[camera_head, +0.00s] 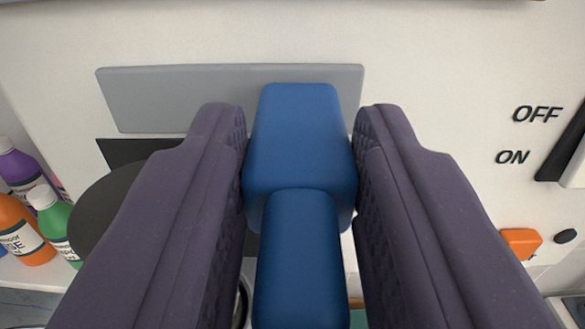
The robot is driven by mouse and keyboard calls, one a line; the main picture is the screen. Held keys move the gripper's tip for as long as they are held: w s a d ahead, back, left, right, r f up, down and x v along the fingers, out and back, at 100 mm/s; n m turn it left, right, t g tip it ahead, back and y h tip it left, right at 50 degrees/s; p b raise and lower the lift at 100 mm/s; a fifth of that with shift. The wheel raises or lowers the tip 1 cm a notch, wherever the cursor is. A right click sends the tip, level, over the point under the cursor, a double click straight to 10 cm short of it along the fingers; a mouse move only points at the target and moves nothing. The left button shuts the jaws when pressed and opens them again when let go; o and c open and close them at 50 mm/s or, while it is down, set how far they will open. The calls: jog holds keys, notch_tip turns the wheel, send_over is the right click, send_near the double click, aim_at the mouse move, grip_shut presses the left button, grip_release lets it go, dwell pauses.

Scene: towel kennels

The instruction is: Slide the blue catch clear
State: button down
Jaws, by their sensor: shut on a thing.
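The blue catch (300,140) is in the middle of the head camera view, in front of a grey plate (170,95) on a white panel. It has a wide block at the top and a narrower, rounded blue part (300,260) running toward the camera. My gripper (302,150) has one dark purple finger on each side of the wide block. Both fingers press against its sides, and the gripper is shut on it. The fingers hide part of the grey plate and the panel below it.
A black round shape (105,205) and a dark slot (125,150) sit left of the gripper. Several bottles, including a green one (58,225), stand at the far left. At the right are OFF and ON labels, a black switch (565,145) and an orange block (521,242).

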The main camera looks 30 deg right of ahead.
jog(key=shift+d, duration=0.1)
jog(key=c, duration=1.2)
grip_release()
jog(key=shift+o, duration=0.8)
jog(key=shift+s+d, duration=0.1)
jog(key=shift+d, duration=0.05)
jog(key=shift+s+a, duration=0.15)
jog(key=shift+a, duration=0.05)
jog(key=b+v, duration=0.1)
jog(key=v, duration=0.6)
jog(key=shift+s+a, duration=0.1)
